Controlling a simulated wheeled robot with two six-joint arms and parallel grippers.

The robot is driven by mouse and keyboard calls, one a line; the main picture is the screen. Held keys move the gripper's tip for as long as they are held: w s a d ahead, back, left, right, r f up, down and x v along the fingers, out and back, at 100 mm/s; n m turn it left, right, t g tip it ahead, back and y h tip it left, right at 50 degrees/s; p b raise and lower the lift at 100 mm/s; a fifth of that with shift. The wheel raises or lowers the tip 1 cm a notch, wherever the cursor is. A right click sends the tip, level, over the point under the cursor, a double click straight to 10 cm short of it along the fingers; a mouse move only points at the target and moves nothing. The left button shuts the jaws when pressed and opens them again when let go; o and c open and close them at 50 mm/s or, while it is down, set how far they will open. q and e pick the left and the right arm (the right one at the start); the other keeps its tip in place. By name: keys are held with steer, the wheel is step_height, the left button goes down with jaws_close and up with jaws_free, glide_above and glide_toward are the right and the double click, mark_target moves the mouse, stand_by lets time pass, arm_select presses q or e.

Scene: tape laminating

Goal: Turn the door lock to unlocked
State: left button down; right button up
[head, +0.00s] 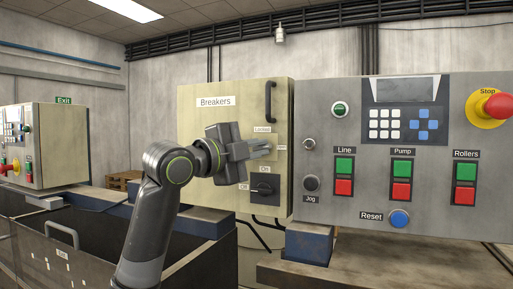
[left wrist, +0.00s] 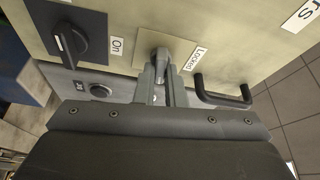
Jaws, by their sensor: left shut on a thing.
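The door lock is a small metal knob (left wrist: 158,58) on a pale plate of the cream breaker cabinet door (head: 206,130), beside the "Locked" label (head: 262,129). In the left wrist view the "Locked" label (left wrist: 199,56) lies just right of the knob. My left gripper (head: 264,147) reaches the door from the left and its fingers are shut on the knob. In the left wrist view the fingers of the left gripper (left wrist: 163,82) close around the knob's lower part. The fingers hide most of the lock in the head view. My right gripper is not in view.
A black door handle (head: 269,101) stands above the lock. A black On/Off rotary switch (head: 265,189) is just below it. The grey control panel (head: 318,225), with buttons and a red stop knob (head: 498,105), stands close on the right.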

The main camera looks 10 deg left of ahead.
arm_select(q)
steer(key=shift+m+g, duration=0.4)
steer(key=shift+m, duration=0.6)
steer(key=c, duration=1.5)
jaws_free()
steer(key=shift+s+a, duration=0.15)
steer(key=b+v, duration=0.8)
steer(key=v, duration=0.9)
steer(key=shift+r, duration=0.15)
